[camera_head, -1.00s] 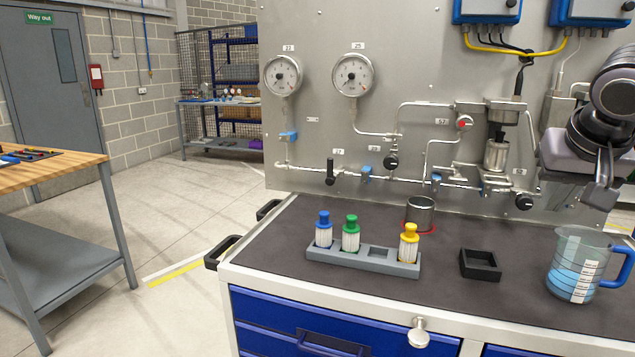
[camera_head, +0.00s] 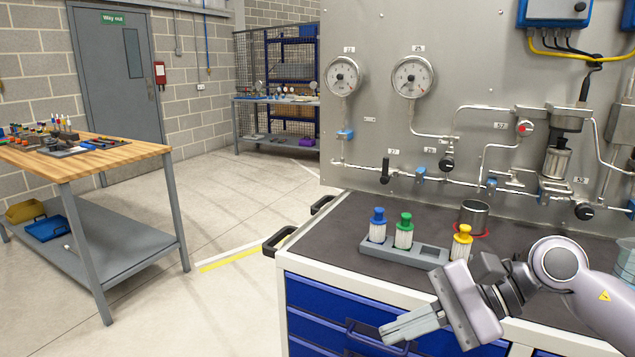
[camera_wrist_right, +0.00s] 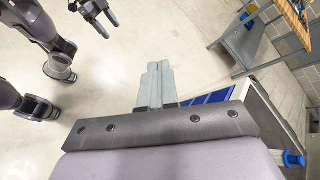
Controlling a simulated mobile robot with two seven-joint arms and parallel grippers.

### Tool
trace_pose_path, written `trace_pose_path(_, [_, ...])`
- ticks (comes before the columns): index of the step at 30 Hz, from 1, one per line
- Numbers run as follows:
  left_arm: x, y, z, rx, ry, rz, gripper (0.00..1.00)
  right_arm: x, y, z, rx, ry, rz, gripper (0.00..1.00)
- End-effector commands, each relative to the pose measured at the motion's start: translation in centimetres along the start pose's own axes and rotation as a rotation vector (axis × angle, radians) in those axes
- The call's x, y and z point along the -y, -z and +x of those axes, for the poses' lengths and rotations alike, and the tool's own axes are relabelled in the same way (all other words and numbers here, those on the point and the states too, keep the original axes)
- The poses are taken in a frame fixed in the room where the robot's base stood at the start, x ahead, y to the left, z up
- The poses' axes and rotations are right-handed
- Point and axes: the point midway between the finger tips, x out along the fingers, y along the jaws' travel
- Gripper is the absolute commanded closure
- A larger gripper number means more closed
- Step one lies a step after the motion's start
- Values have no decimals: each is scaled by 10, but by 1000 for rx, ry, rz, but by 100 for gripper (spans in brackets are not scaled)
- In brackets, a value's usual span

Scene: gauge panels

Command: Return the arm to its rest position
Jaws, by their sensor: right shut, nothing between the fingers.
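My right arm reaches in from the right in the head view. Its right gripper (camera_head: 412,324) is shut and empty, in front of the cart's blue drawers, with its fingers pointing left. In the right wrist view the same shut fingers (camera_wrist_right: 155,85) lie together with nothing between them. My left gripper (camera_wrist_right: 98,18) shows at the top left of the right wrist view, with its two fingers apart. It is not in the head view.
The gauge panel (camera_head: 370,130) stands behind. A wooden table (camera_head: 110,160) is at left. Floor between is clear.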

Motion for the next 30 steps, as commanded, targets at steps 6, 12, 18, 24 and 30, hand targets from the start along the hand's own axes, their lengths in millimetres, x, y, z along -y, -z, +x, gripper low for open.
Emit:
trace_pose_path(6, [0,2,-1,0,0,-1,31,1,-34,37,431,168,559,100])
trace_pose_path(12, [0,2,-2,1,0,-1,31,8,-27,40,803,295,1146,100])
trace_pose_path(18, [0,3,-4,2,0,-1,31,-5,23,35,1164,414,1774,100])
trace_pose_path(24, [0,4,-4,3,0,-1,31,-63,96,40,1533,555,2407,100])
trace_pose_path(30, [0,5,-5,3,0,-2,31,-169,156,57,-1408,-553,-2164,100])
